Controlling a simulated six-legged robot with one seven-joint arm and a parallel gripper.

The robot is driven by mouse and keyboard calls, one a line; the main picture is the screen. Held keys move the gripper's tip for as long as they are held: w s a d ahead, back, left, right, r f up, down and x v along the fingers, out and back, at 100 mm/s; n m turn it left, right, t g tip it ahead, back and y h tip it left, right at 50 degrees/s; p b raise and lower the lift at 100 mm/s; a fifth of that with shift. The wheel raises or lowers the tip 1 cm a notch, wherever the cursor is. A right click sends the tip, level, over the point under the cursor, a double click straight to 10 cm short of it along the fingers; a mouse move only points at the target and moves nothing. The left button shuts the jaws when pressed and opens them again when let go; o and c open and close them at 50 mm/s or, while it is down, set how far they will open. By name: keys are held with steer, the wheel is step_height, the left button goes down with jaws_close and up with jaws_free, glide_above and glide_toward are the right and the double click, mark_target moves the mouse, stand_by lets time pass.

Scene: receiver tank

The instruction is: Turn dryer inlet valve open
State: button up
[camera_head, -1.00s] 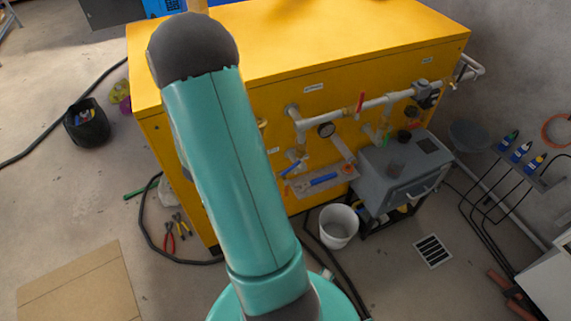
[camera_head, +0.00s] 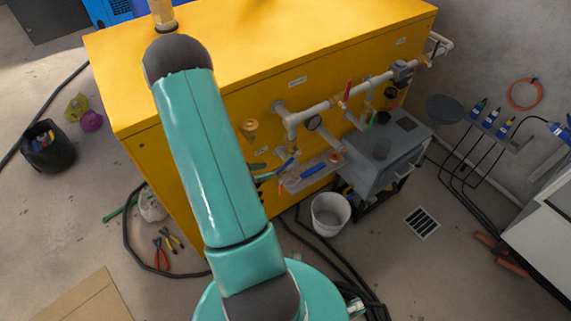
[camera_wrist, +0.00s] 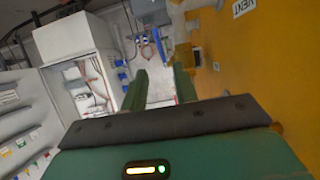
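The yellow cabinet (camera_head: 230,95) carries pipework with a red-handled valve (camera_head: 347,91) and, lower left, a blue lever handle (camera_head: 285,165). The labels in the head view are too small to read, so I cannot tell which valve is the dryer inlet. In the wrist view my gripper (camera_wrist: 160,88) has its two green fingers apart with nothing between them. The cabinet's yellow side is to their right, with a VENT label (camera_wrist: 243,7). In the head view my arm covers part of the cabinet front and mostly hides my gripper, near the blue lever.
A grey box unit (camera_head: 385,152) stands before the cabinet's right part. A white bucket (camera_head: 330,214) and dark hoses lie on the floor below. A black tool bucket (camera_head: 48,148) and a cardboard sheet (camera_head: 85,300) are at left. A floor grate (camera_head: 422,222) is at right.

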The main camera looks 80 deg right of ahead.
mark_target(283, 166)
steer(key=x, duration=1)
steer(key=shift+s+d+f, duration=0.2)
steer(key=shift+d+f, duration=0.05)
jaws_close()
